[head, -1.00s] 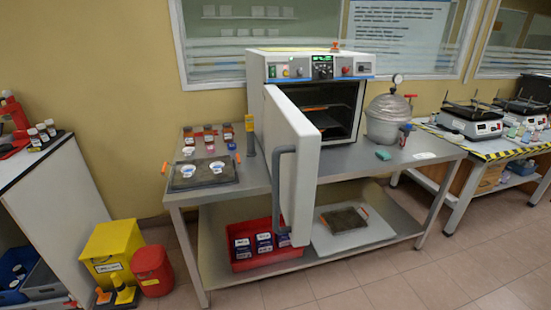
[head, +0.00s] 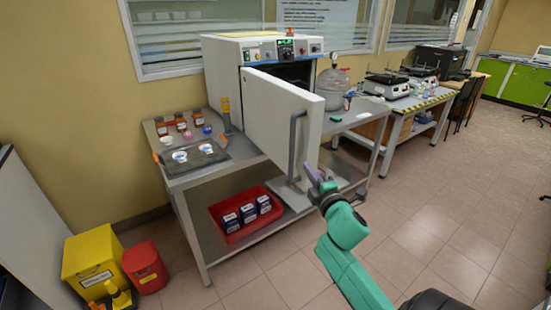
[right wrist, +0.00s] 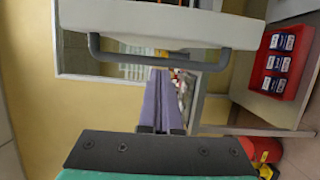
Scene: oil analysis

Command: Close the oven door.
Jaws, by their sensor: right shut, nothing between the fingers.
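The oven (head: 225,70) stands on a metal table. Its white door (head: 275,115) is open and swung out toward me, with a grey bar handle (head: 293,145) on its front face. My right gripper (head: 312,172) is shut and empty, beside the lower part of the handle in the head view. In the right wrist view the shut purple fingers (right wrist: 162,95) point toward the handle (right wrist: 170,62), which crosses just beyond their tips. I cannot tell whether they touch it. My left gripper is not in view.
A tray (head: 205,155) with white dishes and several jars sit on the table (head: 190,180) left of the door. A red bin (head: 232,238) with boxes is on the lower shelf. Floor at right is clear.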

